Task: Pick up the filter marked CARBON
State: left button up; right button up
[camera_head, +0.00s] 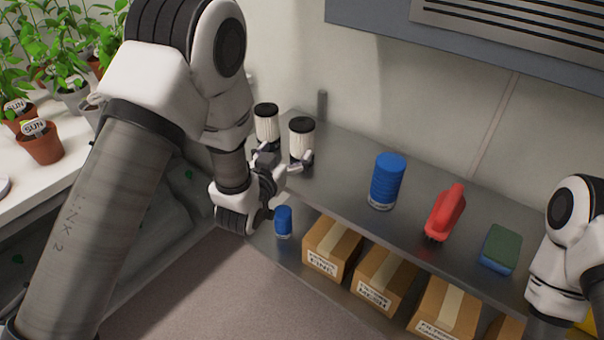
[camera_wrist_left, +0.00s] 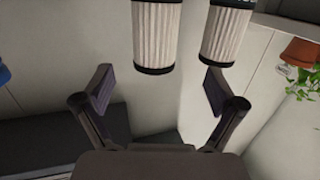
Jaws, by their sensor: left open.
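Two white pleated filters with black caps stand upright near the left end of the metal shelf: a nearer filter (camera_head: 301,142) and a farther filter (camera_head: 267,124). No mark can be read on either, so I cannot tell which is CARBON. My left gripper (camera_head: 293,166) is open and empty, close to the nearer filter in the head view. In the left wrist view my left gripper (camera_wrist_left: 160,92) has its fingers spread, with two filters (camera_wrist_left: 157,38) (camera_wrist_left: 226,34) partly visible at the top, beyond the fingertips. My right gripper is out of view.
On the shelf (camera_head: 345,165) stand a blue ribbed cylinder (camera_head: 387,182), a red brush (camera_head: 445,212) and a green-blue sponge (camera_head: 501,248). Below are labelled cardboard boxes (camera_head: 332,246) and a small blue cylinder (camera_head: 284,222). Potted plants (camera_head: 39,143) stand at left; a grey cabinet (camera_head: 390,25) overhangs.

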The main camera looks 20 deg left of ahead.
aim_at(303, 121)
pick_arm(q)
jog(key=shift+w+d+r+t+b, duration=0.2)
jog(key=shift+w+r+t+b, duration=0.1)
jog(key=shift+w+r, duration=0.25)
jog(key=shift+w+d+r+t+b, duration=0.2)
jog(key=shift+w+r+t, duration=0.1)
jog(key=shift+w+r, duration=0.25)
jog(key=w, duration=0.7)
jog(key=shift+d+r+p, duration=0.1)
jog(key=shift+d+p, duration=0.1)
jog(key=shift+p, duration=0.15)
jog(key=c, duration=1.7)
jog(key=shift+c, duration=0.4)
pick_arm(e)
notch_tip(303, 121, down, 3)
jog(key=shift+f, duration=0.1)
pick_arm(q)
jog(key=shift+r, duration=0.1)
